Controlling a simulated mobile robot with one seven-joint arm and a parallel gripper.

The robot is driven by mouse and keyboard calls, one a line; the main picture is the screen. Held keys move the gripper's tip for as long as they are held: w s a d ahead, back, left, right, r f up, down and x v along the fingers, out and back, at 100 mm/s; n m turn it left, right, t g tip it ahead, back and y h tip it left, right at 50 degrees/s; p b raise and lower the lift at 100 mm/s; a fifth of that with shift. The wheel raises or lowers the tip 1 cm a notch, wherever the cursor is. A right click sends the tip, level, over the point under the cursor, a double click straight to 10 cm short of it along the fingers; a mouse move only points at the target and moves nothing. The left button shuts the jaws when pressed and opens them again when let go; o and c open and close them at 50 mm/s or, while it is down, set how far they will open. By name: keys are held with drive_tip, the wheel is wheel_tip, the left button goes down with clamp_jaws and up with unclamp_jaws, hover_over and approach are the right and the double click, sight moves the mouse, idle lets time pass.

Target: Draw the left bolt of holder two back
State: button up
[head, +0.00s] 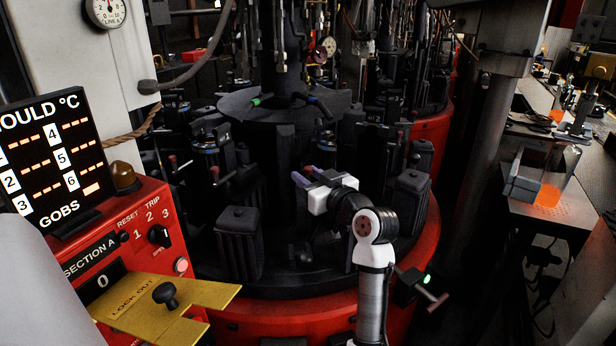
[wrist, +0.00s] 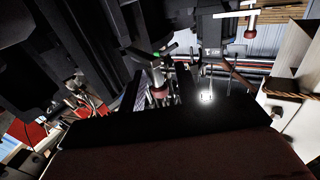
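My gripper (head: 305,176) is in the middle of the head view, in front of the dark round mould machine. Its two purplish fingers point up and left and stand apart, with nothing seen held. In the wrist view the dark fingers (wrist: 160,88) also stand apart. A pale bolt-like pin (wrist: 158,75) with a cross handle and reddish collar shows between them, seemingly beyond the tips; I cannot tell whether they touch it. Another T-handled pin (wrist: 250,20) is at the upper right of the wrist view. Which one is holder two's left bolt cannot be told.
Dark ribbed blocks (head: 239,243) and (head: 407,205) flank my gripper. A red control box (head: 130,235) with a yellow lock-out plate (head: 165,301) stands at left. The machine's red base rim (head: 285,318) is below. A bench with a glowing orange block (head: 547,196) is at right.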

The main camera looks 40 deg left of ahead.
drive_tip(key=b+v, duration=0.3)
drive_tip(key=v, duration=1)
drive_tip(key=shift+d, duration=0.25)
